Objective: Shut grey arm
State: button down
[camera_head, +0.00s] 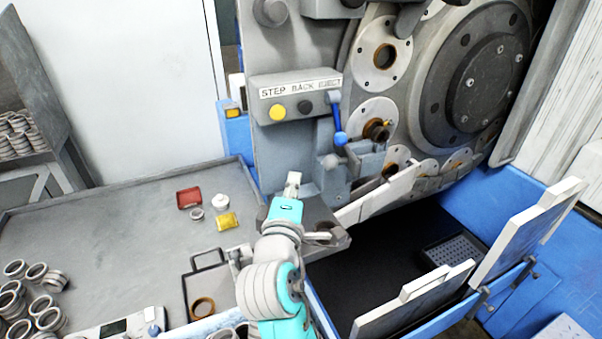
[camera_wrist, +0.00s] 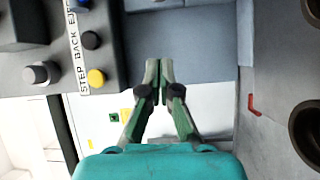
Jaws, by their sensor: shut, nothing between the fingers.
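A long light-grey arm (camera_head: 378,195) slants across the lower front of the grinder, below the round flanges. A grey bracket block (camera_head: 335,175) sits at its upper left. I cannot tell for sure which of these is the grey arm. My gripper (camera_head: 293,182) is in front of the machine, left of the bracket block and below the button panel. In the wrist view my gripper (camera_wrist: 158,64) has its fingertips together with nothing between them, in front of a plain grey surface. Whether the fingertips touch that surface is unclear.
The button panel (camera_head: 297,96) has a yellow button and a blue-knobbed lever (camera_head: 337,120) beside it. Left is a grey table (camera_head: 110,230) with metal rings, a red tray (camera_head: 189,198) and a yellow tray (camera_head: 227,221). White guard panels (camera_head: 520,235) stand open at lower right.

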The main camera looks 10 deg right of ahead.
jog(key=w+d, duration=0.5)
jog(key=w, duration=0.1)
jog(key=shift+d, duration=0.35)
jog(key=shift+d+f, duration=0.1)
dwell(0.4)
